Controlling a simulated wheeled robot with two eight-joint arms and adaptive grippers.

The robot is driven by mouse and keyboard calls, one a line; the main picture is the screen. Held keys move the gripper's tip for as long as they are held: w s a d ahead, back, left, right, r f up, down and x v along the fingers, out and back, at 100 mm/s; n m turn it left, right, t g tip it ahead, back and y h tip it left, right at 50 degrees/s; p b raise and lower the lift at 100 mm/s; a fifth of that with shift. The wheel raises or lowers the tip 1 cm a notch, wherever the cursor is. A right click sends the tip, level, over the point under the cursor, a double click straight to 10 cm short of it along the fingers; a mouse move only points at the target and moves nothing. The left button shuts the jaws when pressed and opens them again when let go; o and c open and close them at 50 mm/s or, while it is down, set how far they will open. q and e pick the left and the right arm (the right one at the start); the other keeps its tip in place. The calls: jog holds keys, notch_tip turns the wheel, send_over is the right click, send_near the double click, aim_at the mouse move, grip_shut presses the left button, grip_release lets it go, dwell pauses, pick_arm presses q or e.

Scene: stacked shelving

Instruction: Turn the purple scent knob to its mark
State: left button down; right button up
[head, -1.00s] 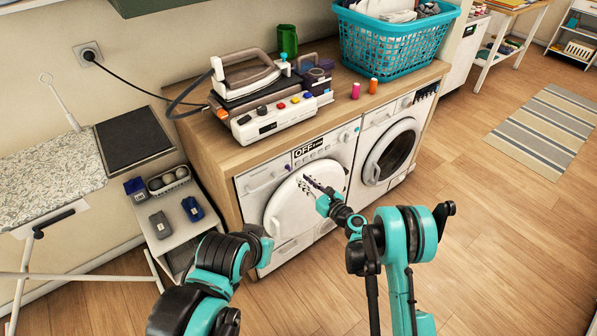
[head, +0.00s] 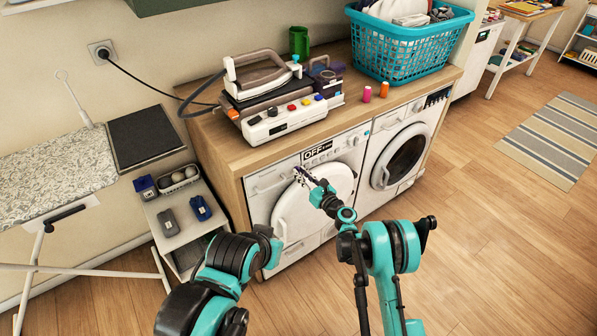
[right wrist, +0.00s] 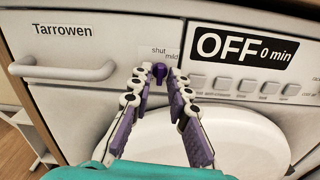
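The purple scent knob (right wrist: 160,72) is on the white panel of the left machine (right wrist: 80,75), next to the small words "shut" and "mild". Its pointer detail is too small to read surely. My right gripper (right wrist: 157,76) points at the panel with its fingertips spread on either side of the knob. It looks open, with a gap left and right of the knob; touch cannot be told. In the head view the right gripper (head: 301,174) reaches the panel and largely covers the knob.
A display (right wrist: 245,47) reads "OFF 0 min" above a row of buttons (right wrist: 245,86). A handle (right wrist: 62,70) is left of the knob, and a round white door (head: 315,205) lies below. The counter (head: 235,155) above carries an iron station (head: 285,118) and a basket (head: 405,50).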

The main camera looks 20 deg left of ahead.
grip_shut()
jog(key=m, duration=0.3)
dwell(0.3)
jog(key=shift+m, duration=0.3)
jog(key=m, duration=0.2)
jog(key=shift+m, duration=0.4)
